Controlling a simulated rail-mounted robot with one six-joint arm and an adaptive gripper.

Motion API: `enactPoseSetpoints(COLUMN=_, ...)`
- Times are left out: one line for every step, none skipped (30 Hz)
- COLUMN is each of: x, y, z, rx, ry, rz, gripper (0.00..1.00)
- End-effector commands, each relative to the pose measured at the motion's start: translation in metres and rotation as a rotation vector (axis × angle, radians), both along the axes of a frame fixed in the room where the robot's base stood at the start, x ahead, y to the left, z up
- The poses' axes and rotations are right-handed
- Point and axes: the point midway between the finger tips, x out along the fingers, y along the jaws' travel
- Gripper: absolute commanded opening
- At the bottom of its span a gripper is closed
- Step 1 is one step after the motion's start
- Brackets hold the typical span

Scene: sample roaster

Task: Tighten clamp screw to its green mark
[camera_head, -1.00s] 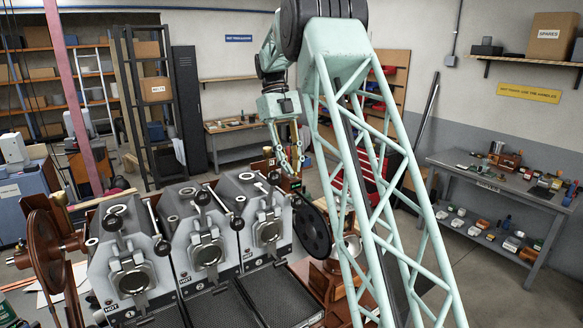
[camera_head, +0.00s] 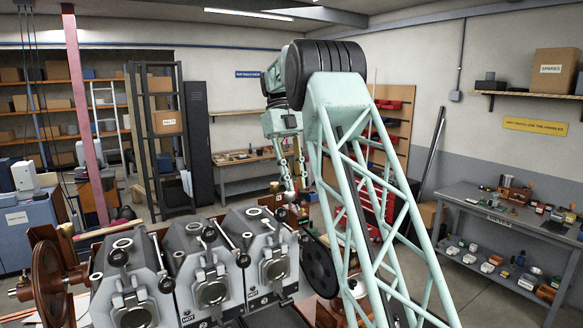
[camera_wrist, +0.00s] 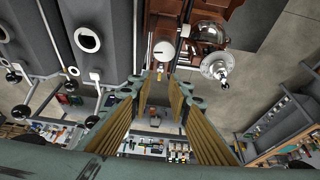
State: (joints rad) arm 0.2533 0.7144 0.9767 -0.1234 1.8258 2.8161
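My gripper (camera_head: 294,190) hangs, fingers down, behind the right end of the roaster row in the head view. In the wrist view the two ribbed fingers of my gripper (camera_wrist: 160,84) stand apart with nothing between them. Just beyond the fingertips is a pale round disc (camera_wrist: 164,50) with a small yellowish piece below it. I cannot tell whether this is the clamp screw. No green mark can be made out. Three grey roaster units stand in a row, the rightmost one (camera_head: 273,270) nearest my gripper.
A glass-and-metal vessel (camera_wrist: 215,67) lies right of the fingers in the wrist view. A dark round wheel (camera_head: 319,266) stands right of the roasters. Lever handles with black balls rise from the roasters. A workbench (camera_head: 470,197) with small parts is at the right.

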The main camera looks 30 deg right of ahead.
Motion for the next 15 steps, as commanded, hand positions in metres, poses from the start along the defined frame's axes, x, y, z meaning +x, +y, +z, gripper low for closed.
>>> enactPoseSetpoints(x=0.003, y=0.000, z=0.004, rx=0.000, ry=0.000, rz=0.000, gripper=0.17)
enactPoseSetpoints(x=0.004, y=0.000, z=0.006, rx=0.000, ry=0.000, rz=0.000, gripper=0.17)
enactPoseSetpoints(x=0.006, y=0.000, z=0.010, rx=0.000, ry=-0.001, rz=0.000, gripper=0.17)
enactPoseSetpoints(x=0.006, y=0.000, z=0.013, rx=0.000, ry=0.000, rz=0.000, gripper=0.17)
enactPoseSetpoints(x=0.007, y=0.000, z=0.016, rx=0.000, ry=0.000, rz=0.000, gripper=0.17)
enactPoseSetpoints(x=0.009, y=0.001, z=0.019, rx=0.000, ry=-0.001, rz=0.000, gripper=0.17)
enactPoseSetpoints(x=0.010, y=0.001, z=0.022, rx=0.000, ry=0.000, rz=0.000, gripper=0.17)
enactPoseSetpoints(x=0.011, y=0.001, z=0.024, rx=0.000, ry=0.000, rz=0.000, gripper=0.17)
enactPoseSetpoints(x=0.012, y=0.001, z=0.027, rx=0.000, ry=0.000, rz=0.000, gripper=0.17)
enactPoseSetpoints(x=0.013, y=0.001, z=0.029, rx=0.000, ry=0.000, rz=0.000, gripper=0.17)
enactPoseSetpoints(x=0.014, y=0.001, z=0.031, rx=0.000, ry=0.000, rz=0.000, gripper=0.17)
enactPoseSetpoints(x=0.015, y=0.001, z=0.033, rx=0.000, ry=0.002, rz=0.000, gripper=0.17)
enactPoseSetpoints(x=0.016, y=0.001, z=0.035, rx=0.000, ry=0.001, rz=0.000, gripper=0.17)
enactPoseSetpoints(x=0.017, y=0.001, z=0.037, rx=0.000, ry=0.001, rz=0.000, gripper=0.17)
enactPoseSetpoints(x=0.017, y=0.001, z=0.039, rx=0.000, ry=0.001, rz=0.000, gripper=0.17)
